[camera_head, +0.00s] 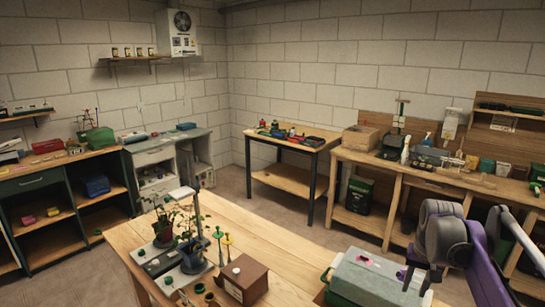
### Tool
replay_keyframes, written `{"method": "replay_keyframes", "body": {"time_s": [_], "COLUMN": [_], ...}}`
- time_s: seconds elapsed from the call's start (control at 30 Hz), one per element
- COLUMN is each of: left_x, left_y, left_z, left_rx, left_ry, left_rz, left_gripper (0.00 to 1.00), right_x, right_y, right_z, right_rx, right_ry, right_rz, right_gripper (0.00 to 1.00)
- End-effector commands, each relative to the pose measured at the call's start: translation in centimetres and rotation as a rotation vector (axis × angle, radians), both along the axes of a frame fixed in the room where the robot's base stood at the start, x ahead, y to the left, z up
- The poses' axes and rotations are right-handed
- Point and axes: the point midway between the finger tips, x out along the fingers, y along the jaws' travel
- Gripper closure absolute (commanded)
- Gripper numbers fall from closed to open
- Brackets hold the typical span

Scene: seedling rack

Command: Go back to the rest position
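My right arm comes in at the lower right, with grey and purple links. Its gripper (419,281) points down in front of the right end of a grey-green case (367,281) on the near wooden table (262,232). Its two dark fingers look apart, with nothing seen between them. I cannot tell whether they touch the case. My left gripper is not in view. Potted seedlings (163,229) stand at the left of the table beside a grey upright stand (195,222).
A brown box (242,279) and green-and-yellow tools (227,245) are also on the near table. A wooden side table (290,143) stands behind. A long workbench (440,175) runs along the right, and dark shelves (60,195) stand left. Some floor is clear between them.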

Motion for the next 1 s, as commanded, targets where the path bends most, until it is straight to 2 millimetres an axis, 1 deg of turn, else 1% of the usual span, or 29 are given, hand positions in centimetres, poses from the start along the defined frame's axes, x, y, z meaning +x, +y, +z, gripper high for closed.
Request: {"method": "replay_keyframes", "body": {"time_s": [0.03, 0.1, 0.17, 0.2, 0.27, 0.3, 0.37, 0.4, 0.47, 0.5, 0.6, 0.7, 0.73, 0.8, 0.87, 1.0], "left_x": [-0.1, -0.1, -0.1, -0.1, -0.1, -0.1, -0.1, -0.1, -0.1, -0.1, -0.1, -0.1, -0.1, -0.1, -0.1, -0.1], "left_y": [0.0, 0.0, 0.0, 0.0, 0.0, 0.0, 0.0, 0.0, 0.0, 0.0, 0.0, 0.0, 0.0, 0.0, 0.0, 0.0], "left_z": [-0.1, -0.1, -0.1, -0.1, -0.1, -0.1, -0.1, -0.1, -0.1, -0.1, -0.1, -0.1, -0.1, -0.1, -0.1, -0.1], "left_rx": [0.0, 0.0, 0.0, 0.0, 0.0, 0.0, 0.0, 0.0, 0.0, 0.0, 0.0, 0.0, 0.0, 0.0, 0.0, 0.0], "left_ry": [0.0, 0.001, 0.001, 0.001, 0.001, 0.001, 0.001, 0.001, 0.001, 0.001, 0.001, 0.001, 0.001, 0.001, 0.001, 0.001], "left_rz": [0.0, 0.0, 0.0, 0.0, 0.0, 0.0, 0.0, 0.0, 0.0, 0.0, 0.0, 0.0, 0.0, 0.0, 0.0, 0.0], "left_gripper": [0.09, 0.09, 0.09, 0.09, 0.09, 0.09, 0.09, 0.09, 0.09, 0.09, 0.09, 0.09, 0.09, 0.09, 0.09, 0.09], "right_x": [-1.3, -3.1, -4.8, -6.1, -8.0, -9.4, -11.5, -12.9, -15.2, -16.6, -19.8, -22.3, -22.8, -23.7, -24.2, -24.5], "right_y": [1.8, 4.0, 5.9, 7.1, 8.9, 10.0, 11.5, 12.5, 13.8, 14.7, 16.2, 17.3, 17.5, 17.9, 18.1, 18.2], "right_z": [-0.1, -0.3, -0.8, -1.2, -2.0, -2.6, -3.7, -4.6, -6.0, -7.0, -9.5, -11.7, -12.2, -13.1, -13.6, -13.9], "right_rx": [-0.007, -0.02, -0.03, -0.036, -0.045, -0.051, -0.059, -0.065, -0.072, -0.076, -0.087, -0.095, -0.095, -0.099, -0.1, -0.101], "right_ry": [-0.019, -0.05, -0.079, -0.097, -0.127, -0.147, -0.177, -0.197, -0.227, -0.247, -0.291, -0.326, -0.334, -0.349, -0.356, -0.363], "right_rz": [0.031, 0.075, 0.115, 0.14, 0.18, 0.206, 0.244, 0.269, 0.308, 0.332, 0.387, 0.427, 0.437, 0.453, 0.461, 0.468], "right_gripper": [0.64, 0.64, 0.64, 0.64, 0.64, 0.64, 0.64, 0.64, 0.64, 0.64, 0.64, 0.64, 0.64, 0.64, 0.64, 0.64]}}
